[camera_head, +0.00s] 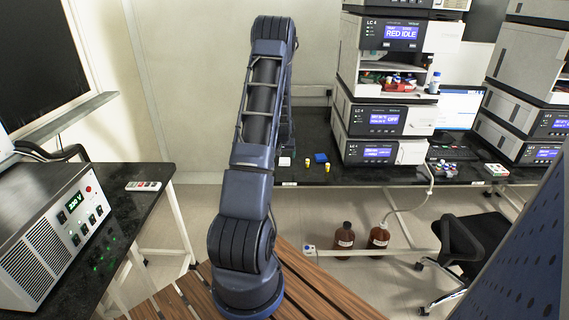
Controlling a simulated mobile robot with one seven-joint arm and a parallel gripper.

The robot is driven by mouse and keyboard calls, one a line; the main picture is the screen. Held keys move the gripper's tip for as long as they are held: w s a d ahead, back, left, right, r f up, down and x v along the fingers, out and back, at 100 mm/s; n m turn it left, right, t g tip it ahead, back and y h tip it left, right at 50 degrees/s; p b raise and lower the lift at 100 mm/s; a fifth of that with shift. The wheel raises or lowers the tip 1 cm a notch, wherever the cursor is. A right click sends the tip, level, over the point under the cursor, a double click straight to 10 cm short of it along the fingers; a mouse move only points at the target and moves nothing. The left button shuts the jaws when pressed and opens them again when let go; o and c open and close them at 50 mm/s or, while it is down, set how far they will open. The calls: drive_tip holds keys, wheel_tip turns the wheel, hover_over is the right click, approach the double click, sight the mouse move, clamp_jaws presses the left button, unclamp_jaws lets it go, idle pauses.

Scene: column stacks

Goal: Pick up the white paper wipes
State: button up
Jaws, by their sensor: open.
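A small white flat item (285,161), which looks like the white paper wipes, lies on the dark bench near its front left edge. It is small in the picture and partly beside my arm. My arm rises in the middle and bends over at the top, and its far end comes down behind the forearm. My gripper (286,146) is at that far end, just above the white item, largely dark and partly hidden by the arm. It is open; I see nothing held in it. I cannot tell whether it touches the item.
Stacked instruments (373,120) stand farther right on the bench (310,178). Brown bottles (344,238) and a black chair (470,245) are below.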

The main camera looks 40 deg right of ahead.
sight(284, 160)
drive_tip(key=shift+d+x, duration=0.15)
drive_tip(key=shift+x, duration=1.1)
drive_tip(key=shift+d+x, duration=0.15)
drive_tip(key=shift+x, duration=1.15)
drive_tip(key=shift+w+r, duration=0.1)
drive_tip(key=shift+r, duration=0.1)
drive_tip(key=c, duration=1.1)
